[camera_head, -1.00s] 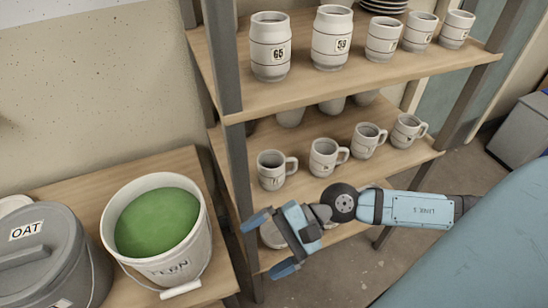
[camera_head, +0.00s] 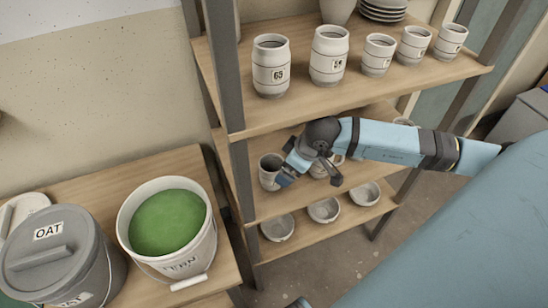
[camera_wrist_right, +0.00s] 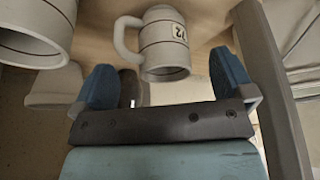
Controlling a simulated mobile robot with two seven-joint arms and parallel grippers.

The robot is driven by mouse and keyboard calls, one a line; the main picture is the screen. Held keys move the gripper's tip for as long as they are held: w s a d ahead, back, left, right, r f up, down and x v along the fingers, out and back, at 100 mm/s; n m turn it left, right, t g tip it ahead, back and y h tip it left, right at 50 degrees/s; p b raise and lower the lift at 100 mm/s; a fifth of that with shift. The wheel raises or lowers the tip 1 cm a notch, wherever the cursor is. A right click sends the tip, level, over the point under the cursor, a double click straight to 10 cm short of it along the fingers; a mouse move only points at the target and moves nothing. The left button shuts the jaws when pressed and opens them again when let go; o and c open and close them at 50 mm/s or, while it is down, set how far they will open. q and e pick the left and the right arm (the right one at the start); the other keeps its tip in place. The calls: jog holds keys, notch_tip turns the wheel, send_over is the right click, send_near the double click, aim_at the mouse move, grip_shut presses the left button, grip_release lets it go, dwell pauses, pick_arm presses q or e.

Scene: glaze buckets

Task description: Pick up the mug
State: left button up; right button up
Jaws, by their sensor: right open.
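A white mug (camera_head: 268,172) with a dark band and a number label stands at the left end of the middle shelf. In the right wrist view this mug (camera_wrist_right: 165,50) appears ahead, between the open fingers, its handle toward the left. My right gripper (camera_head: 310,174) is open and empty beside the mug's handle side, with one blue fingertip close to it. The wrist view shows both blue fingertips (camera_wrist_right: 164,82) apart with the mug just beyond. Whether they touch it I cannot tell. Another mug (camera_wrist_right: 35,30) shows at upper left. My left gripper is not in view.
The wooden shelf unit's grey post (camera_head: 242,180) stands just left of the mug. The upper shelf holds several handleless cups (camera_head: 271,65) above my wrist. Bowls (camera_head: 324,209) stand on the lower shelf. A green glaze bucket (camera_head: 168,225) and grey lidded bucket (camera_head: 60,262) stand left.

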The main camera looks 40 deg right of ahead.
aim_at(271, 167)
jog(key=w, duration=0.1)
jog(key=w+a, duration=0.1)
jog(key=w, duration=0.1)
jog(key=shift+w+a, duration=0.35)
jog(key=x, duration=0.5)
jog(key=shift+w, duration=0.15)
jog(key=shift+c, duration=0.5)
jog(key=c, duration=1)
